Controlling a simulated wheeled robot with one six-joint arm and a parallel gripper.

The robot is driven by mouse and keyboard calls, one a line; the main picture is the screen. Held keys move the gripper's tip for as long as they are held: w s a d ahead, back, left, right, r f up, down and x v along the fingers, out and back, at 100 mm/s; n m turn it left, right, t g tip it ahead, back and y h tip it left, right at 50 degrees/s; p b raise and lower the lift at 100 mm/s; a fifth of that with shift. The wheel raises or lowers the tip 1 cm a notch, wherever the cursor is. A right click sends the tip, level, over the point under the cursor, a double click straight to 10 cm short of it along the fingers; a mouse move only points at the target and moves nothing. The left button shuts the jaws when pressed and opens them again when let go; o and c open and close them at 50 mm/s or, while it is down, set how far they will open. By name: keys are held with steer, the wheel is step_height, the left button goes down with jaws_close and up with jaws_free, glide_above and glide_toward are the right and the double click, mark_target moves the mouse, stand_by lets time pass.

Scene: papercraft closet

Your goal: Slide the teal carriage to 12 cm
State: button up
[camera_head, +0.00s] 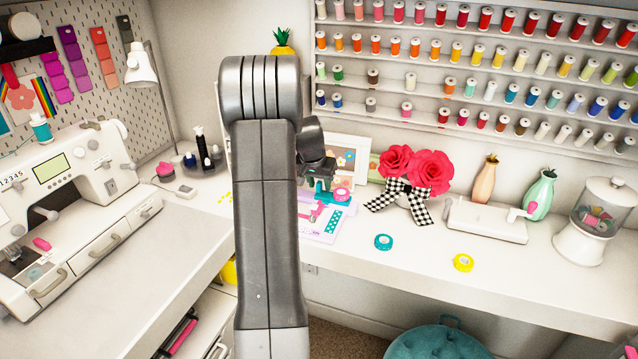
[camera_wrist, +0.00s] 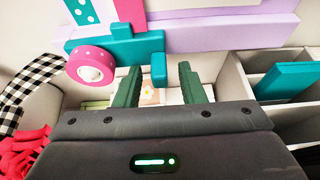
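The teal carriage (camera_wrist: 115,52) spans the purple-edged board (camera_wrist: 230,32) at the top of the wrist view. It has a pink polka-dot wheel (camera_wrist: 90,68) with a white centre and a small teal tab (camera_wrist: 158,68). My gripper (camera_wrist: 160,82) has two green fingers, spread apart. The tab lies between or just beyond the fingertips, with gaps on both sides; its depth is unclear. In the head view, my gripper (camera_head: 318,186) is over the back of the purple-and-white board (camera_head: 318,232), partly hidden by my arm. I cannot read any scale.
Red paper flowers (camera_head: 428,170) with a checked bow stand right of the board. A teal tape roll (camera_head: 383,242) and yellow tape roll (camera_head: 463,262) lie in front. A sewing machine (camera_head: 75,180) is at left. A divided white organiser (camera_wrist: 285,120) appears in the wrist view.

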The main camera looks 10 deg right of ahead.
steer(key=shift+r, duration=0.1)
steer(key=b+v, duration=0.2)
steer(key=v, duration=1.1)
steer(key=shift+s+a+r, duration=0.15)
steer(key=shift+s+r, duration=0.05)
steer(key=shift+r, duration=0.05)
steer(key=shift+f, duration=0.1)
steer(key=p+x, duration=0.2)
steer(key=x, duration=1.1)
steer(key=shift+w, duration=0.15)
steer(key=shift+w+f, duration=0.1)
steer(key=shift+f, duration=0.2)
steer(key=shift+w+a+p, duration=0.1)
steer(key=shift+a+p, duration=0.05)
steer(key=shift+p, duration=0.3)
